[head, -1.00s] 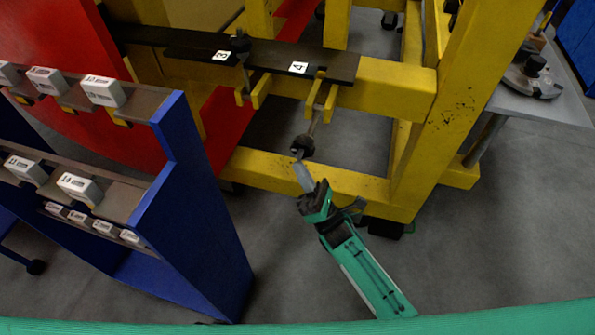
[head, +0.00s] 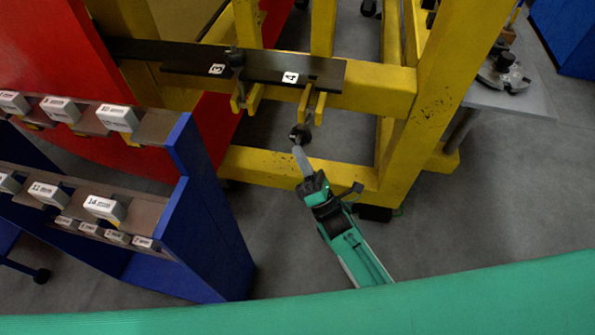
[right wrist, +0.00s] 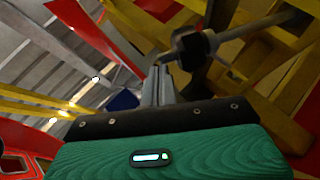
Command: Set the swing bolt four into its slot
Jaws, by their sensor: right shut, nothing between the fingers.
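Swing bolt four, with its dark round knob (head: 300,133), sits below the yellow forked bracket (head: 312,104) under the plate marked 4 (head: 290,77). The knob is outside the slot between the prongs, below the plate edge. My right gripper (head: 297,150) is shut and empty, its grey fingertips just beneath the knob and touching or nearly touching it. In the right wrist view the shut fingers (right wrist: 158,80) rise beside the knob (right wrist: 190,48) and its metal shaft; contact cannot be told for certain. My left gripper is not in view.
Swing bolt three (head: 236,60) stands upright at the plate marked 3, left of four. A yellow frame post (head: 428,110) rises to the right. A blue rack (head: 205,215) with white labelled boxes stands at left. The grey floor between rack and frame is clear.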

